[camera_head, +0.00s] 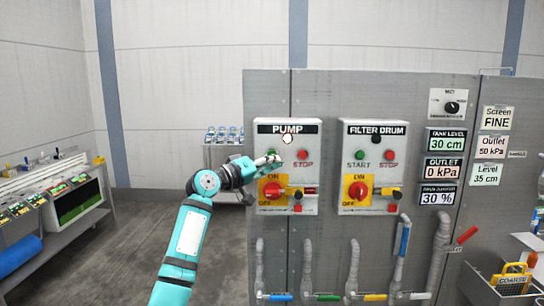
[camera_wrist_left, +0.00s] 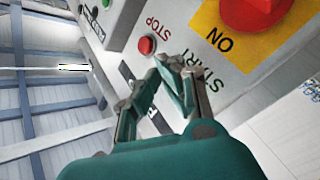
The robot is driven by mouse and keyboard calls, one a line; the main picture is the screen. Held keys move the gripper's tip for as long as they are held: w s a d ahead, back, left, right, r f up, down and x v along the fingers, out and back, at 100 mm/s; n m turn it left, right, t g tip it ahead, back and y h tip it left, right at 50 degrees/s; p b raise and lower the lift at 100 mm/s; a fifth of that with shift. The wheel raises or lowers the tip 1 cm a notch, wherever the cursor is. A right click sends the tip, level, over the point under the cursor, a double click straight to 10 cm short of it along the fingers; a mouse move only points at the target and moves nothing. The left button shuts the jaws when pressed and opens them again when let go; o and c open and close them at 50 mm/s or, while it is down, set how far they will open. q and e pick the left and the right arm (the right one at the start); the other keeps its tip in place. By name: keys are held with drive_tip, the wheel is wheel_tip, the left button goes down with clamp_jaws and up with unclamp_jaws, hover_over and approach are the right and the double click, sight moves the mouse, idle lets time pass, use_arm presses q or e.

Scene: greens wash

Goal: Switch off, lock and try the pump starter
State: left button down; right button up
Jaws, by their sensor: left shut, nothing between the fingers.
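The pump starter (camera_head: 311,165) is the grey box labelled PUMP, left on the panel. Its lamp (camera_head: 287,138) looks pale and lit. Its red STOP button (camera_head: 303,154) is clear, also in the left wrist view (camera_wrist_left: 147,45). Its red rotary switch (camera_head: 271,190) sits on a yellow ON/OFF plate; the knob's exact position is hard to read. Contact cannot be told.
A similar FILTER DRUM starter (camera_head: 394,165) stands to the right, then gauges and displays (camera_head: 443,168). Pipes with coloured valve handles (camera_head: 328,297) run below. A yellow COARSE basket (camera_head: 511,278) is bottom right. A bench (camera_head: 60,230) stands left; the floor between is clear.

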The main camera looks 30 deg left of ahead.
use_arm(q)
drive_tip(key=shift+s+d, duration=0.4)
drive_tip(key=shift+s, duration=0.3)
drive_tip(key=shift+s+d, duration=0.4)
drive_tip(key=shift+s, duration=0.3)
drive_tip(key=shift+s+d, duration=0.4)
drive_tip(key=shift+s, duration=0.3)
